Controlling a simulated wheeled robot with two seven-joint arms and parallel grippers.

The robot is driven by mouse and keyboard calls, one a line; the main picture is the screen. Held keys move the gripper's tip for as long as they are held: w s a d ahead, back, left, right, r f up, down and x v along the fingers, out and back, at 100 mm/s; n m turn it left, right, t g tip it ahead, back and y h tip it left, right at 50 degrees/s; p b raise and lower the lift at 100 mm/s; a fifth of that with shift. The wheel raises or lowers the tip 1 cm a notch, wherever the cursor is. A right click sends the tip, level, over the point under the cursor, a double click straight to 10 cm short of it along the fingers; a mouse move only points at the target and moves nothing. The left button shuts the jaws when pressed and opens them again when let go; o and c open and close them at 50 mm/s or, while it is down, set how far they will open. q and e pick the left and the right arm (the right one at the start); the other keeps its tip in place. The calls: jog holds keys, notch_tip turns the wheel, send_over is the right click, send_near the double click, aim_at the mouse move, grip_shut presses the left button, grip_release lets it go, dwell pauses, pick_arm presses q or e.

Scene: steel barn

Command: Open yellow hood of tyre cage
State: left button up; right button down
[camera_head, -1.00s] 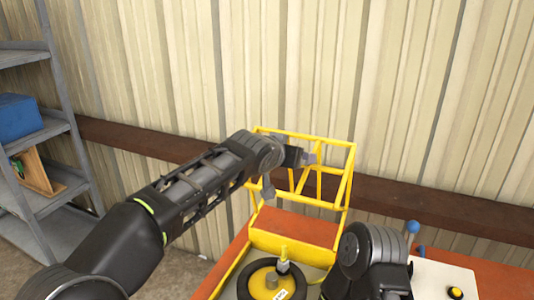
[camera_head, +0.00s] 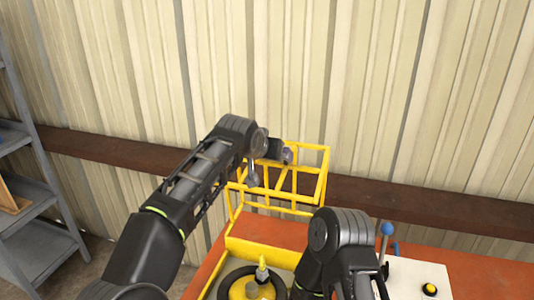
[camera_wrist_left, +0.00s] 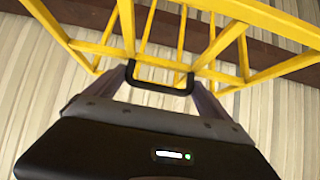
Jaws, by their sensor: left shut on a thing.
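The yellow barred hood (camera_head: 322,176) stands raised above the back of the tyre cage, near the wall. It fills the top of the left wrist view (camera_wrist_left: 215,48). My left gripper (camera_wrist_left: 150,80) is shut on the hood's black handle (camera_wrist_left: 160,87), though the exact contact is hard to see. In the head view the left hand (camera_head: 288,155) is at the hood's upper part. The cage's yellow lower edge (camera_head: 255,248) shows below, with a black tyre with a yellow hub (camera_head: 240,288) in it. My right arm stands in front of the cage; its gripper is not visible.
A red-orange bench top (camera_head: 270,230) surrounds the cage. A grey shelf (camera_head: 40,215) stands at left. A brown rail (camera_head: 420,210) crosses the corrugated wall close behind the hood.

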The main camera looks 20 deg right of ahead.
pick_arm(q)
jog(key=o, duration=1.6)
jog(key=shift+w+r, duration=0.1)
jog(key=shift+r, duration=0.35)
jog(key=shift+o, duration=0.8)
jog(key=shift+w+d+f, duration=0.1)
jog(key=shift+d+f, duration=0.1)
jog(key=shift+f, duration=0.1)
jog(key=shift+s+a+r+b, duration=0.2)
jog(key=shift+s+a+b, duration=0.15)
jog(key=shift+b, duration=0.15)
jog(key=b+v, duration=0.3)
jog(key=v, duration=0.3)
jog(key=shift+r, duration=0.1)
jog(key=shift+s+a+r, duration=0.1)
jog(key=shift+s+r, duration=0.15)
